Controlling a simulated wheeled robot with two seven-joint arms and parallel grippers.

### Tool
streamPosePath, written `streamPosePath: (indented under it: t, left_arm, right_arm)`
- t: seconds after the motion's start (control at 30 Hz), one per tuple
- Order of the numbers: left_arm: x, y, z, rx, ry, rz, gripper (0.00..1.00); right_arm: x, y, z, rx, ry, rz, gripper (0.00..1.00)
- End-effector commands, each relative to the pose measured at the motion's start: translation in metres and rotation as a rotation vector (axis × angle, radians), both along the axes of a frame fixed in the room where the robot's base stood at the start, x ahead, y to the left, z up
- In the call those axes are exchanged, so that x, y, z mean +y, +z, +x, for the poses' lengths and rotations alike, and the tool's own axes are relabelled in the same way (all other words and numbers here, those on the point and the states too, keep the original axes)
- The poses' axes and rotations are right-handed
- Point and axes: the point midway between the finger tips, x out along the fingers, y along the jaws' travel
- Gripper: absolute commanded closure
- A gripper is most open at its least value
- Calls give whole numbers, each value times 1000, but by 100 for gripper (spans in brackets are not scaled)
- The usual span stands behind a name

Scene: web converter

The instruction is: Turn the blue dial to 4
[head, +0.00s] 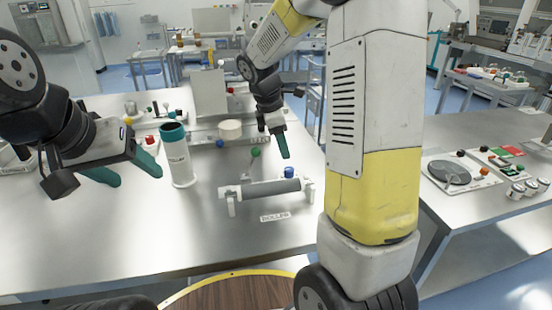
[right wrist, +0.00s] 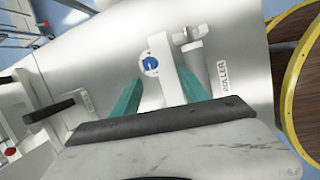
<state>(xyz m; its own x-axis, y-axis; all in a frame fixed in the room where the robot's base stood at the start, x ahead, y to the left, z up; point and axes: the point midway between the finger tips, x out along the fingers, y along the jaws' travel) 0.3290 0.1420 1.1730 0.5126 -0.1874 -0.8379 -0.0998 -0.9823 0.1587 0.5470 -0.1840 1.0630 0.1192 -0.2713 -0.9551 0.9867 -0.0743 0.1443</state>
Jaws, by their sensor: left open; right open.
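My right gripper (head: 283,148) is above and behind the dial in the head view. In the right wrist view its green fingers (right wrist: 160,80) are apart and empty, with the dial beyond the tips and between their lines, not touched. My left gripper (head: 130,174) is open and empty at the left, above the table.
A white cylinder with a green top (head: 178,155) stands between my left gripper and the roller. A green knob (head: 255,152) stands behind the roller, and a label (head: 275,217) lies in front. The table's left front is clear. A second bench (head: 485,175) is at the right.

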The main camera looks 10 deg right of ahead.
Motion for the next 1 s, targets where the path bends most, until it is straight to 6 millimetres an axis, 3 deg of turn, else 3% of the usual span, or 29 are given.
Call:
streamPosePath:
  t: [0.1,0.23,0.43,0.73,1.0]
  left_arm:
    - [0,0,0,0,0,0,38]
    - [0,0,0,0,0,0,38]
    - [0,0,0,0,0,0,38]
    - [0,0,0,0,0,0,38]
    - [0,0,0,0,0,0,38]
  right_arm:
    - [-1,-27,23,80,148,-81,48]
    - [-1,-42,35,127,238,-127,48]
    - [-7,-59,38,143,264,-140,48]
    - [-25,-102,41,142,262,-138,48]
    - [-31,-117,43,138,260,-137,48]
